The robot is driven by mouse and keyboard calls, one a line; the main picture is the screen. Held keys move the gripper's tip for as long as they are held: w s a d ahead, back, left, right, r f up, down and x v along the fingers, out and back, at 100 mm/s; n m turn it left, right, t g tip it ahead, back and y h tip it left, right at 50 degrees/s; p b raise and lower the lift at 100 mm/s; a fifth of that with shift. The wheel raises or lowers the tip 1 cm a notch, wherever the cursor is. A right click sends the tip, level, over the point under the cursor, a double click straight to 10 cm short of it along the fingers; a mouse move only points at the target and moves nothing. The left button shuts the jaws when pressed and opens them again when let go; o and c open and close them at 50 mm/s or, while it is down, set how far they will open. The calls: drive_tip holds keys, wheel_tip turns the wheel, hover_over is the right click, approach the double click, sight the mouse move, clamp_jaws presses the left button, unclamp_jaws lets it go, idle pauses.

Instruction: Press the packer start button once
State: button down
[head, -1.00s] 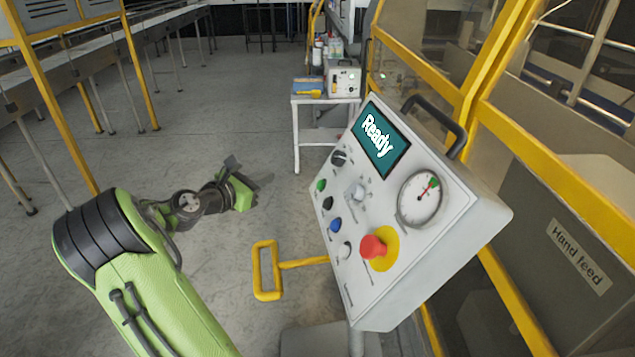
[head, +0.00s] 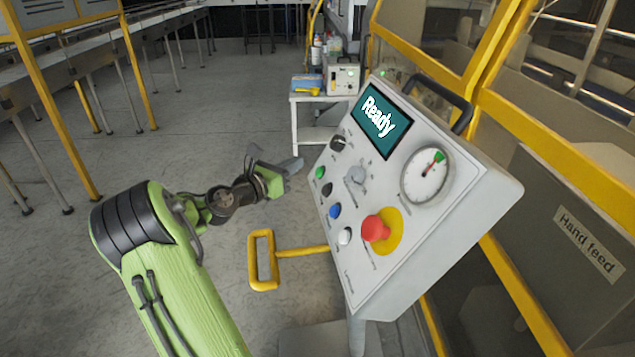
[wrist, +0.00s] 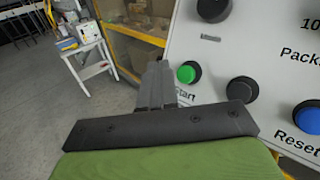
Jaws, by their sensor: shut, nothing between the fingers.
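The control panel (head: 405,260) is a tilted grey box with a screen (head: 382,121) reading "Ready". The green start button (head: 320,173) is at the panel's left side in the head view. In the wrist view the green button (wrist: 187,74) sits above a partly covered label ending in "tart". My gripper (head: 293,166) is shut and empty, just left of the green button in the head view. In the wrist view my gripper's fingers (wrist: 155,75) point toward the panel, just left of the button. I cannot tell any contact, and a gap seems to remain.
A black button (head: 327,189), a blue reset button (head: 335,210), a white button (head: 345,236) and a red mushroom button (head: 376,229) are close by. A yellow bracket (head: 262,262) sticks out below. A white table (head: 318,101) stands behind.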

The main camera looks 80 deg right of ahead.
sight(318, 172)
drive_tip(key=shift+s+d+f, duration=0.2)
drive_tip(key=shift+s+f, duration=0.15)
drive_tip(key=shift+s, duration=0.2)
drive_tip(key=shift+s+d+f, duration=0.2)
drive_tip(key=shift+s+f, duration=0.1)
drive_tip(key=shift+s, duration=0.25)
drive_tip(key=shift+s+p, duration=0.1)
drive_tip(key=shift+p, duration=0.2)
idle(0.9)
drive_tip(key=shift+s+d+f, duration=0.15)
drive_tip(key=shift+s+f, duration=0.05)
drive_tip(key=shift+s, duration=0.05)
drive_tip(key=shift+s+d+f, duration=0.1)
drive_tip(key=shift+s+f, duration=0.1)
drive_tip(key=shift+s, duration=0.1)
idle(0.6)
drive_tip(key=shift+w+r+p, duration=0.1)
drive_tip(key=shift+p, duration=0.3)
drive_tip(key=shift+w+a+r+p, duration=0.25)
drive_tip(key=shift+w+r+p, duration=0.05)
drive_tip(key=shift+w+p, duration=0.3)
